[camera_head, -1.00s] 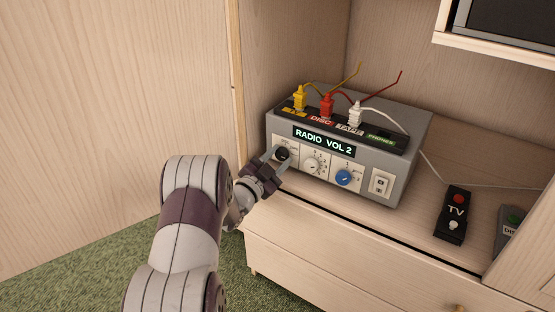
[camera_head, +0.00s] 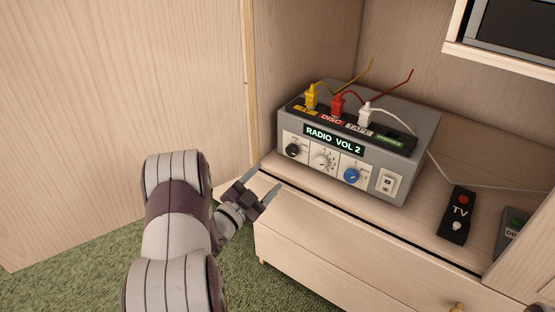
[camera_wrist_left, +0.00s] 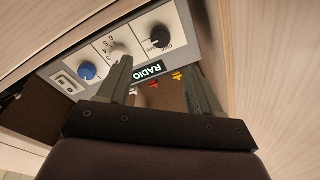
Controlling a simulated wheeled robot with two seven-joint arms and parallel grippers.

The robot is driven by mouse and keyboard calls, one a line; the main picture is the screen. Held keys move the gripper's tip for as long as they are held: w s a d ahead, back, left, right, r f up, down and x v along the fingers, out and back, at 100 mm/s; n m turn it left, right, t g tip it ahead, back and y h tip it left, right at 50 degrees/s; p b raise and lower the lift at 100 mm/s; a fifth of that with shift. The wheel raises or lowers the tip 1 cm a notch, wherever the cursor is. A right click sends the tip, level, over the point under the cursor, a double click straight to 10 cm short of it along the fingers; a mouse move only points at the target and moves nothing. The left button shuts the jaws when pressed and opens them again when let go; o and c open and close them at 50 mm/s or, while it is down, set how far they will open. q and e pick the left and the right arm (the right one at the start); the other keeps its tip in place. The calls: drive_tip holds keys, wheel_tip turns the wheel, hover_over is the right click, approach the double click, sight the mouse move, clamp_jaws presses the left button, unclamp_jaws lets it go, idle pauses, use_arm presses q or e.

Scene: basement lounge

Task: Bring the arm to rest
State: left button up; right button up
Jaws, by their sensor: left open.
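My left arm (camera_head: 178,225) comes in from the lower left in the head view. Its gripper (camera_head: 262,183) is open and empty, in front of the cabinet's front edge and short of the radio (camera_head: 355,150). In the left wrist view the two fingers (camera_wrist_left: 160,82) stand apart with nothing between them, and the radio's front panel (camera_wrist_left: 143,30) shows beyond them. The radio's display reads "RADIO VOL 2". A black knob (camera_head: 292,150), a white knob (camera_head: 322,161) and a blue knob (camera_head: 351,175) sit on its front. My right gripper is not in view.
Yellow (camera_head: 311,97), red (camera_head: 338,105) and white (camera_head: 365,114) plugs stand on the radio's top. Cabinet drawers (camera_head: 340,240) are below. Green carpet (camera_head: 60,258) lies at left.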

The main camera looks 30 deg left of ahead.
use_arm(q)
drive_tip(key=shift+s+f, duration=0.15)
drive_tip(key=shift+s, duration=0.75)
